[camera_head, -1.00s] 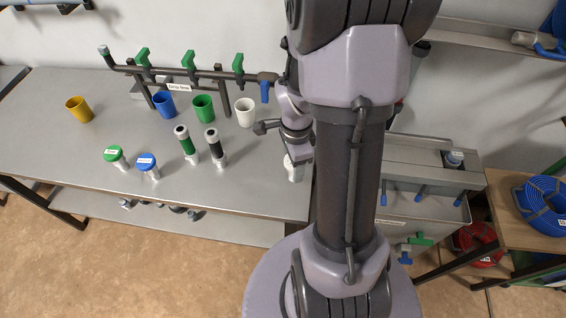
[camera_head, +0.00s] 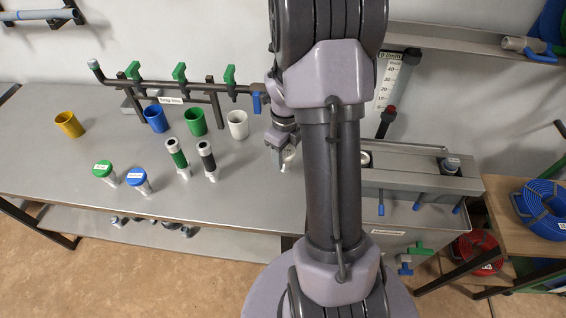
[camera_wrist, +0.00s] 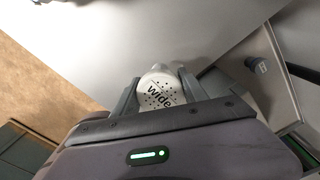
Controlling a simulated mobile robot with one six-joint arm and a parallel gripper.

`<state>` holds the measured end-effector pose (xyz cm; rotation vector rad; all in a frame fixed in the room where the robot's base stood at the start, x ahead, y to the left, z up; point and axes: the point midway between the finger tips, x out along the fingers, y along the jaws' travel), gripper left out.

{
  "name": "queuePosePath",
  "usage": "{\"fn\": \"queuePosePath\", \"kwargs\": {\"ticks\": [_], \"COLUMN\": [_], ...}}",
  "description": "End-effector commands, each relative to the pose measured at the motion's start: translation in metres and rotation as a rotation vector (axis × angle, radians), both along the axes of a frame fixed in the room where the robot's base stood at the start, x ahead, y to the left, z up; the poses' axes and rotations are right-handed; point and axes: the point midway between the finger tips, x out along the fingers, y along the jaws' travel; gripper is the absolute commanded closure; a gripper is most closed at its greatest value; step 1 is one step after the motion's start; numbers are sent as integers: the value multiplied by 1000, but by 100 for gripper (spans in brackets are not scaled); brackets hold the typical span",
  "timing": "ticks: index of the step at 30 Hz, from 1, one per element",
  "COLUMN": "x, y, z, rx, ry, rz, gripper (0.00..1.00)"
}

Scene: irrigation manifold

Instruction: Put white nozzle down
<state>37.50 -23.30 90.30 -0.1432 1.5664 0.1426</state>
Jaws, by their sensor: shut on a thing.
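The white nozzle (camera_wrist: 160,90) has a round perforated face marked "wide". It sits between the two fingers of my gripper (camera_wrist: 156,84) in the wrist view, and the gripper is shut on it. In the head view the white nozzle (camera_head: 289,154) shows as a small white piece at my gripper (camera_head: 282,157), over the right part of the grey bench (camera_head: 225,215). Its lower end and any gap to the bench cannot be made out.
A white cup (camera_head: 237,125), green cup (camera_head: 195,122), blue cup (camera_head: 155,118) and yellow cup (camera_head: 69,124) stand on the bench. A green-capped nozzle (camera_head: 104,171), blue-capped nozzle (camera_head: 138,179) and two cylinders (camera_head: 177,157) stand in front. A valve pipe (camera_head: 205,86) runs behind.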

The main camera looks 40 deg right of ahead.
Motion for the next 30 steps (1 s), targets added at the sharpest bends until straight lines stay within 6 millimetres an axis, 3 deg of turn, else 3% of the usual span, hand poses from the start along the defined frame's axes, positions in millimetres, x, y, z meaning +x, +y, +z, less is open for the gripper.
{"fn": "queuePosePath", "kwargs": {"ticks": [2, 7, 17, 18, 21, 30], "x": [11, 8, 8, 8, 8, 8], "y": [0, 0, 0, 0, 0, 0], "z": [-2, -39, -40, -40, -39, -37], "rx": [0, 1, 0, 0, 0, 0], "ry": [0, 1, 0, 0, 0, 0], "rz": [3, 0, 1, 1, 1, 1], "gripper": [98, 98, 98, 45, 28, 28]}}
